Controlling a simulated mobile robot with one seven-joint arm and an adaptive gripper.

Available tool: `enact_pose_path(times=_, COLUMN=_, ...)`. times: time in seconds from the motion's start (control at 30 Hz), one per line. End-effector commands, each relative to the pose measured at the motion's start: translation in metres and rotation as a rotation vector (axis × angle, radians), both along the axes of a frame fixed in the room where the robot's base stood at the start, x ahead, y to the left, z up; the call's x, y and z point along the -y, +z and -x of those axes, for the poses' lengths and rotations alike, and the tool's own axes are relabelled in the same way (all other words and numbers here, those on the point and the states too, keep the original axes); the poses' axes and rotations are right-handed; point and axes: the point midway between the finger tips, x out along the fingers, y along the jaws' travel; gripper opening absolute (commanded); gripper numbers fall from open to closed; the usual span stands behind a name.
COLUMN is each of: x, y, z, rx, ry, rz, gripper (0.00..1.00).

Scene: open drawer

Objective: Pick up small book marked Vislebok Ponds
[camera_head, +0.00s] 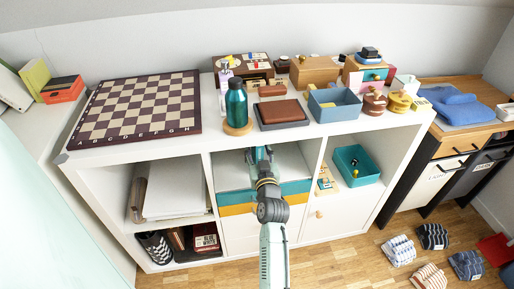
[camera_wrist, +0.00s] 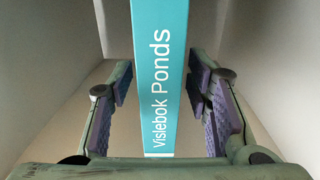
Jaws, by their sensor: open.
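The small book marked Vislebok Ponds (camera_wrist: 160,85) is teal with white lettering on its spine. In the wrist view it runs from the top edge down the middle. My gripper (camera_wrist: 160,88) is open, with one finger on each side of the spine and a visible gap at both sides. In the head view my gripper (camera_head: 258,155) reaches into the upper middle compartment of the white shelf unit (camera_head: 207,172). A teal band (camera_head: 296,187) above a yellow one crosses that compartment; I cannot tell whether it is the book.
Pale compartment walls (camera_wrist: 260,40) rise on both sides in the wrist view. The shelf top holds a chessboard (camera_head: 138,105), a teal bottle (camera_head: 236,103) and several boxes. A teal bin (camera_head: 357,165) stands in the right compartment. Folded cloths (camera_head: 400,249) lie on the floor at right.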

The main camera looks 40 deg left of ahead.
Motion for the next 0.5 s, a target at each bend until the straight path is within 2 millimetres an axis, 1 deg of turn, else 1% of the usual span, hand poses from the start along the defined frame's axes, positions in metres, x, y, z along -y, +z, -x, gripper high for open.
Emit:
enact_pose_path(times=0.1, x=-0.0045, y=-0.0003, z=-0.0047, rx=-0.001, ry=-0.001, rz=-0.001, gripper=0.45)
enact_pose_path(times=0.3, x=-0.0045, y=-0.0007, z=-0.0046, rx=-0.001, ry=0.000, rz=0.000, gripper=0.44)
enact_pose_path(times=0.5, x=-0.0045, y=-0.0005, z=-0.0045, rx=-0.001, ry=0.000, rz=-0.001, gripper=0.31)
